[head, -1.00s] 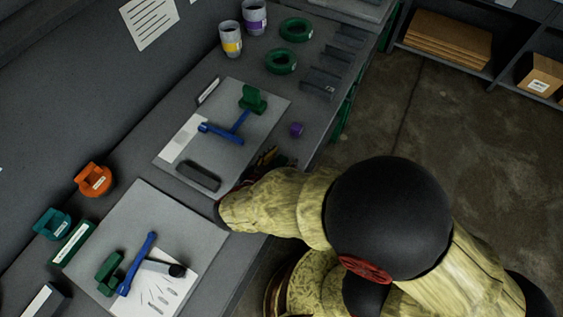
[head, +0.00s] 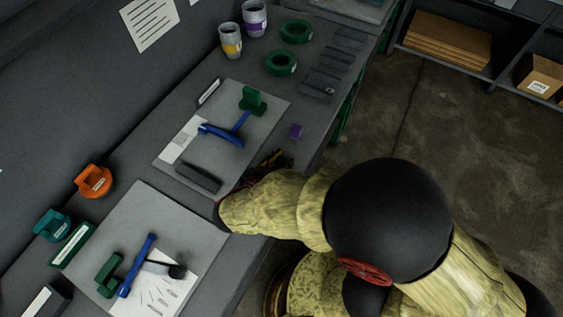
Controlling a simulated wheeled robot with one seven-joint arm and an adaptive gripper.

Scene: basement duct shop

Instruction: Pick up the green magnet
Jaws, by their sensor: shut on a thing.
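My gripper (head: 273,160) is at the bench's front edge, low and right of the upper grey mat (head: 215,98), mostly hidden behind my own wrist. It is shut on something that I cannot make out. Several green things show. A dark green block (head: 252,101) is at the end of a blue-handled tool (head: 226,134) on the upper mat. Another green block (head: 109,276) lies beside a blue tool (head: 138,265) on the lower mat (head: 165,211). A teal piece (head: 52,225) stands at the left. I cannot tell which is the magnet.
A small purple block (head: 296,131) sits just beyond my gripper. A dark bar (head: 198,178) lies on the upper mat. An orange piece (head: 94,180), two green rings (head: 281,63) and two cups (head: 230,40) stand along the bench. Shelves with boxes (head: 540,76) are at the upper right.

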